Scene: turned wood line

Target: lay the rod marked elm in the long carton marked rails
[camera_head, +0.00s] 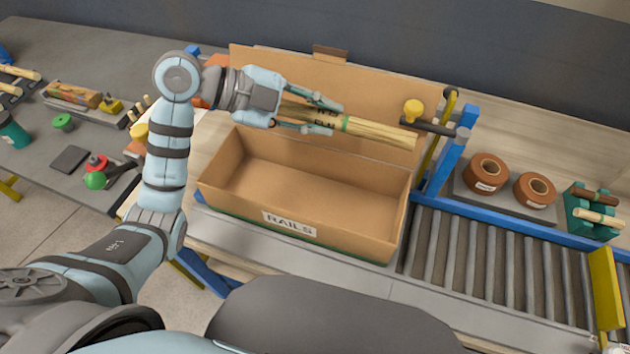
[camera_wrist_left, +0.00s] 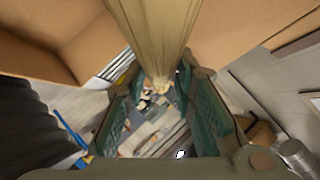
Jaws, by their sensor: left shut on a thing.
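The elm rod (camera_head: 376,131) is pale wood with a green band and dark lettering on it. My left gripper (camera_head: 322,116) is shut on it and holds it above the long carton (camera_head: 232,161). The carton is brown cardboard, open at the top, with a label reading RAILS on its front. Its inside looks empty, and its back flap stands up behind the rod. In the left wrist view the rod (camera_wrist_left: 155,35) runs between the fingers, with the carton wall (camera_wrist_left: 60,40) behind. My right gripper is not in view.
A cluttered grey table (camera_head: 40,150) is at left.

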